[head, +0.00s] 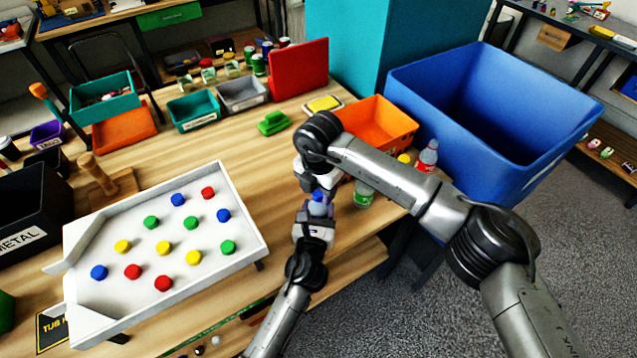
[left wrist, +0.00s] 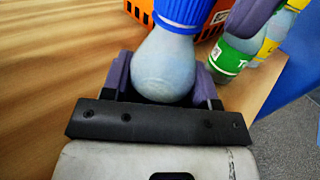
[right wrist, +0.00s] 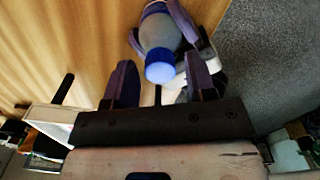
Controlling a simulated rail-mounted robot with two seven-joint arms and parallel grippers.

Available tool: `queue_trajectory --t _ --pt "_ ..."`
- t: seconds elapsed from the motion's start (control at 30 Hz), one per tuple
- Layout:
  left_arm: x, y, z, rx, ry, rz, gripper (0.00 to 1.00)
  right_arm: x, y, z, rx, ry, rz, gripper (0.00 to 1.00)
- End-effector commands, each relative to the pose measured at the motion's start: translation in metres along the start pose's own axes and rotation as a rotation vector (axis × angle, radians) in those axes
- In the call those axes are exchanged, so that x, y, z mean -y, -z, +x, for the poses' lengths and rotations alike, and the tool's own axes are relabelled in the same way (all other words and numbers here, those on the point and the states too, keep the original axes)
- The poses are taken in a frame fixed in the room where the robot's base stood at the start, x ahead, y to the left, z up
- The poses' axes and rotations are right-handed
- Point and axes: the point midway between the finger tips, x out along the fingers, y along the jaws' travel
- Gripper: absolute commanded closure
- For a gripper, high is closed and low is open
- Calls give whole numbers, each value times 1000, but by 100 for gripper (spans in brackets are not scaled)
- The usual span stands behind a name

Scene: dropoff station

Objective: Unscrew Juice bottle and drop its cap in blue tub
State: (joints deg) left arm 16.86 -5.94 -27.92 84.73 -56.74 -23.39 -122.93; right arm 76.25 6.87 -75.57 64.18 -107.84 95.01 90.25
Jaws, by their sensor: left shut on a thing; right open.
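A pale bottle (left wrist: 165,65) with a ribbed blue cap (left wrist: 185,10) stands between my left gripper's purple fingers (left wrist: 162,82). The left gripper (head: 316,215) is shut on it near the table's front edge. Its label is not readable, so I cannot tell whether it is the juice bottle. My right gripper (head: 318,190) is open just above the cap. In the right wrist view the cap (right wrist: 160,70) lies between and ahead of its open fingers (right wrist: 160,85). A large blue tub (head: 560,165) stands at the right beyond the table.
Other bottles stand to the right: a green-labelled one (head: 364,195), a yellow one (head: 404,158) and a red-labelled one (head: 428,157). An orange crate (head: 400,118) is behind them.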

Motion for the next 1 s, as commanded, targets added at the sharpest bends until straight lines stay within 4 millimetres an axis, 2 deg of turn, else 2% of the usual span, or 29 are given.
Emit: queue_trajectory --t 0.27,0.77,1.0 --pt "0 1 0 -1 0 0 100 0 0 1 0 0 0 50" --pt "0 1 0 -1 0 0 100 0 0 1 0 0 0 98" --pt "0 1 0 -1 0 0 100 0 0 0 0 0 -12 100"
